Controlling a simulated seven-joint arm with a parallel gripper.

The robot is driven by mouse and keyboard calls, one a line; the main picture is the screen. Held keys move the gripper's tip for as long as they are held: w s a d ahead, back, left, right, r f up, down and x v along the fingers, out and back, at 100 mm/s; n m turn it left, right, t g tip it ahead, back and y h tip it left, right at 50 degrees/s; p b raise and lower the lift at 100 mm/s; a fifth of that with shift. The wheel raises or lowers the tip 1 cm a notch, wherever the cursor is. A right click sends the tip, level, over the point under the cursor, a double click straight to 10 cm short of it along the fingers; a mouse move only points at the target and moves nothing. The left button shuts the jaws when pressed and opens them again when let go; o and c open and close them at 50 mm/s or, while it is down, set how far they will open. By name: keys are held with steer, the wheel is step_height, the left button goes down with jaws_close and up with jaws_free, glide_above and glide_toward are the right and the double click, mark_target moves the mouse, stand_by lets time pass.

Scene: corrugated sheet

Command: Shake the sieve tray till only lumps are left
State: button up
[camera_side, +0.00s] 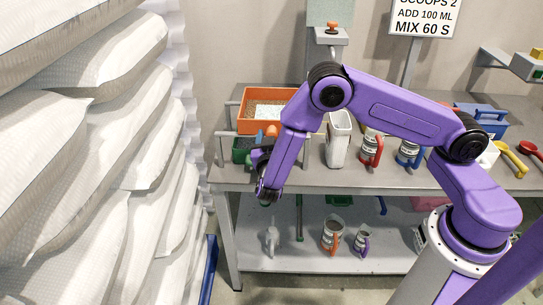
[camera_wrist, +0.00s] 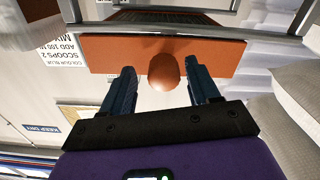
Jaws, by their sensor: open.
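The orange sieve tray (camera_side: 243,112) sits at the back left of the bench, with a pale patch on its floor in the side view. In the wrist view its orange front wall (camera_wrist: 105,52) faces me, with a round orange knob (camera_wrist: 164,72) sticking out. My gripper (camera_wrist: 160,76) is open, a dark finger on each side of the knob with a visible gap to each. In the side view my gripper (camera_side: 260,160) is at the bench's left front, below the tray. Whether lumps or powder lie in the tray is too small to tell.
A green bin (camera_side: 241,150) stands below the tray inside a grey rail frame (camera_side: 226,120). A white container (camera_side: 338,140) and several labelled mugs stand right of my gripper. Stacked white sacks (camera_side: 120,130) rise close on the left. A lower shelf (camera_side: 300,258) holds more mugs.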

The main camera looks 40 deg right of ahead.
steer(key=v, duration=1.6)
steer(key=shift+s+a, duration=0.2)
steer(key=s+d+r+n+g+y, duration=0.3)
steer(key=s+d+n+g+y, duration=0.1)
steer(key=s+n, duration=0.2)
steer(key=s+d+r+n+g+y, duration=0.4)
steer(key=s+n, duration=0.2)
steer(key=s, duration=0.3)
steer(key=s+d+r+n+g+y, duration=0.3)
steer(key=s+n+g+y, duration=0.1)
steer(key=s+n, duration=0.3)
steer(key=shift+s+d+r+g+y, duration=0.3)
steer(key=shift+d+y, duration=0.1)
steer(key=shift+y, duration=0.2)
